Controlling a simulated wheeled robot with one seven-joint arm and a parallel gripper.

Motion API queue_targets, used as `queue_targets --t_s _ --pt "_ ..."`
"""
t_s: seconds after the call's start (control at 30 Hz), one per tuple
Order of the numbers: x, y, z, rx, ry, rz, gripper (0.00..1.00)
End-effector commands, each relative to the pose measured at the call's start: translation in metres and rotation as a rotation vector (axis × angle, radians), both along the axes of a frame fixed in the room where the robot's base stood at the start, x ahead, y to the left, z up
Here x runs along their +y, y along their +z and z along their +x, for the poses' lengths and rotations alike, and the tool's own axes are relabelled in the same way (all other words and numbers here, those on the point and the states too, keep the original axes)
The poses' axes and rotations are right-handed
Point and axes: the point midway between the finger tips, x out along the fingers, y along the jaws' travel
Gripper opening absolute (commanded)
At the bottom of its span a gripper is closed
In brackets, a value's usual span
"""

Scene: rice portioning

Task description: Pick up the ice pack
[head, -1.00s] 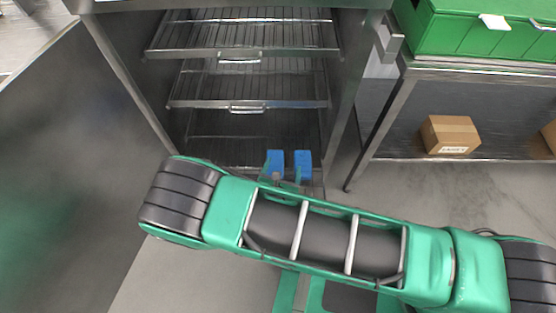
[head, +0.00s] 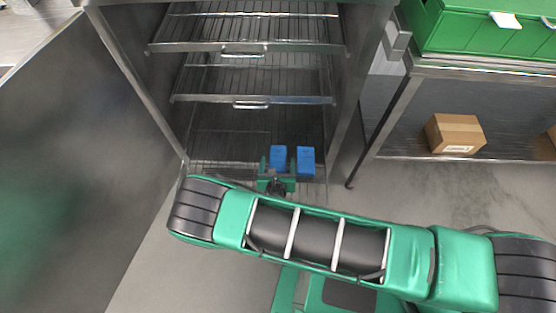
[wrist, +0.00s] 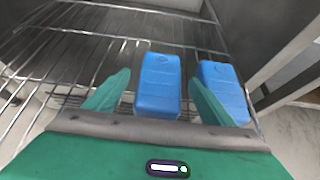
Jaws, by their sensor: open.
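Two blue ice packs lie side by side at the front right of the lowest wire rack in the open steel cabinet. In the head view they are the left ice pack (head: 278,158) and the right ice pack (head: 306,162). In the wrist view, the left ice pack (wrist: 158,84) lies ahead of and between the fingers of my gripper (wrist: 153,92). The right ice pack (wrist: 223,90) is just outside the right finger, which covers part of its left side. My gripper, also in the head view (head: 278,168), is open and empty.
The cabinet's wire shelves (head: 250,102) have handles and sit above the ice packs. The open cabinet door (head: 80,150) stands at left. At right, a steel table holds a green crate (head: 480,28), with a cardboard box (head: 455,133) on its lower shelf.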

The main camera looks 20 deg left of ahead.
Motion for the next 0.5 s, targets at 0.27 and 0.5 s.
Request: queue_targets --t_s 0.27,0.5 --pt "0.006 -0.012 0.028 0.000 -0.001 0.000 0.77" --pt "0.006 -0.013 0.029 0.000 0.000 0.001 0.77"
